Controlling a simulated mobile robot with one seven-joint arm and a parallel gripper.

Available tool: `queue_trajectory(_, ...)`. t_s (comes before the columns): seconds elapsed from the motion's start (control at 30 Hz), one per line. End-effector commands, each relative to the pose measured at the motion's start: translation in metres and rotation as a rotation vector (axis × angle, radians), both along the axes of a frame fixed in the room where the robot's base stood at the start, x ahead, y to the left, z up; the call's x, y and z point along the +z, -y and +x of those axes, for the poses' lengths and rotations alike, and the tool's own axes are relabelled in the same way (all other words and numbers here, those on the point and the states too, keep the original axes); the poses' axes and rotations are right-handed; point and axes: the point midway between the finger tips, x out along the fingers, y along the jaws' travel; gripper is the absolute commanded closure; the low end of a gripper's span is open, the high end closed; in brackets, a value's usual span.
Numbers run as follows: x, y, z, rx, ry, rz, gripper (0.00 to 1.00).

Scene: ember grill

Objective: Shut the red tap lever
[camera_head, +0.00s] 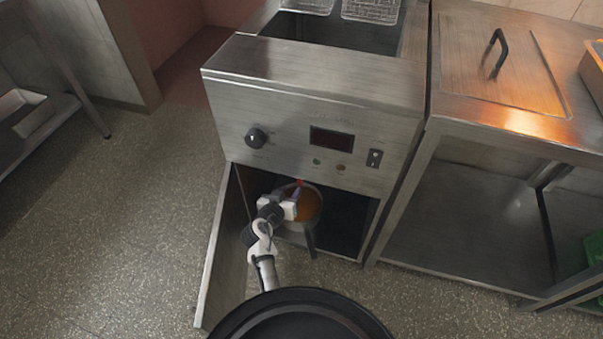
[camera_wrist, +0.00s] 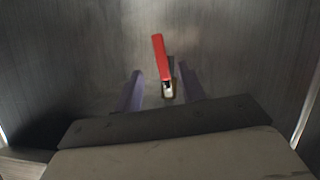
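The red tap lever (camera_wrist: 160,56) stands near the middle of the wrist view, tilted slightly to the left, with a small pale metal fitting at its lower end. In the head view only a small red spot of the lever (camera_head: 299,182) shows, under the fryer's front panel. My gripper (camera_head: 294,198) reaches into the open cabinet below that panel. In the wrist view its two purple fingers are apart, one on each side of the lever's lower part. Whether either finger touches the lever I cannot tell.
A pot (camera_head: 310,207) with orange-brown liquid stands in the cabinet under my gripper, its handle pointing forward. The cabinet door (camera_head: 214,262) is open at the left. The fryer's panel (camera_head: 312,133) overhangs the opening.

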Motion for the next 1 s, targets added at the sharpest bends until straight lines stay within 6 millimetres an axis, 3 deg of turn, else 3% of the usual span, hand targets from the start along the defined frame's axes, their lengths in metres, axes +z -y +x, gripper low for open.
queue_trajectory(0.3, -0.024, 0.025, 0.059, -0.002, 0.0, 0.0, 0.6)
queue_trajectory(0.5, -0.036, 0.036, 0.084, -0.001, 0.0, 0.0, 0.6)
queue_trajectory(0.7, -0.041, 0.04, 0.096, 0.0, 0.001, 0.0, 0.6)
queue_trajectory(1.0, -0.042, 0.041, 0.097, 0.0, 0.0, 0.001, 0.6)
